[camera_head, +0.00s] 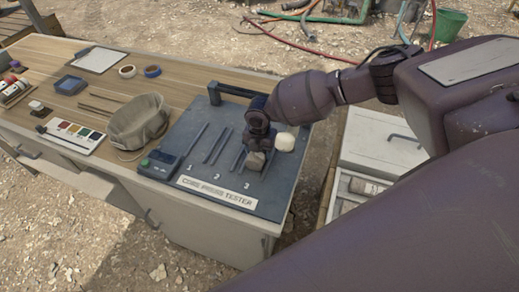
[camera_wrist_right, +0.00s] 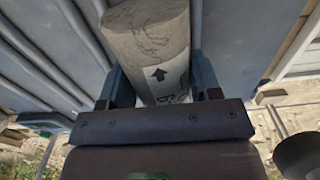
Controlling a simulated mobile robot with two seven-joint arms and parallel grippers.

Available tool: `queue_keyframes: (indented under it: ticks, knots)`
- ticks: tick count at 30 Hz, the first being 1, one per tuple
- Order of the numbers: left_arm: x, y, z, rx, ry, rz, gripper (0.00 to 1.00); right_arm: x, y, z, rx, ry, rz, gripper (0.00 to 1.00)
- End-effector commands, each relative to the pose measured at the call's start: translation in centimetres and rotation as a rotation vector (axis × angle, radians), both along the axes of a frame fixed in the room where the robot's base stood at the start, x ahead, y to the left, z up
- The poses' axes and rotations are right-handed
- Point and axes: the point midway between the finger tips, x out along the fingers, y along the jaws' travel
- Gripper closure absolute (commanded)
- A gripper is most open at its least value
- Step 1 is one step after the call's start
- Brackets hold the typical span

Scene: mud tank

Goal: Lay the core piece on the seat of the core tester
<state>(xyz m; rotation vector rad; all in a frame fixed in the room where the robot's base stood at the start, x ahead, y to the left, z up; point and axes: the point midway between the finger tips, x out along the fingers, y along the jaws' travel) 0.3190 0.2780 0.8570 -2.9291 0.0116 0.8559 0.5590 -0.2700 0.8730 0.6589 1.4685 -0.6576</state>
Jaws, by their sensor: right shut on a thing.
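My right gripper (camera_head: 257,148) is shut on the core piece (camera_head: 255,162), over the right part of the core tester (camera_head: 181,172). The core piece is a grey stone cylinder. In the right wrist view the core piece (camera_wrist_right: 152,35) lies between the two fingers, with a black arrow and writing on its side. The tester is a dark blue-grey plate with raised rails, numbered marks, a label and a black bar at the back. I cannot tell whether the core touches the plate. The gripper and core hide part of the seat. My left gripper is out of view.
A pale rounded block (camera_head: 284,142) sits just right of the gripper. An open box (camera_head: 378,145) stands right of the bench.

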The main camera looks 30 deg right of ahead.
Motion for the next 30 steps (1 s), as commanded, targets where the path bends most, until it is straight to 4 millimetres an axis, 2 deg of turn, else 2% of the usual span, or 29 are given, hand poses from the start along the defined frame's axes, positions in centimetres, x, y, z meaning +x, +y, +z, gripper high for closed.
queue_keyframes:
  ticks: [17, 18, 23, 30]
  knots:
    - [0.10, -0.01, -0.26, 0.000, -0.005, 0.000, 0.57, 0.14, 0.03, -0.66, 0.001, -0.003, -0.001, 0.89]
    - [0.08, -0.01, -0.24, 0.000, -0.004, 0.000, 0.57, 0.14, 0.03, -0.62, 0.001, -0.003, -0.001, 0.38]
    - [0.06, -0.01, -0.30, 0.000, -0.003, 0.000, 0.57, 0.09, 0.02, -0.64, 0.001, -0.002, 0.000, 0.13]
    - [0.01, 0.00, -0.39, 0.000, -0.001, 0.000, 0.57, -0.05, -0.02, -0.79, -0.001, 0.001, 0.000, 0.12]
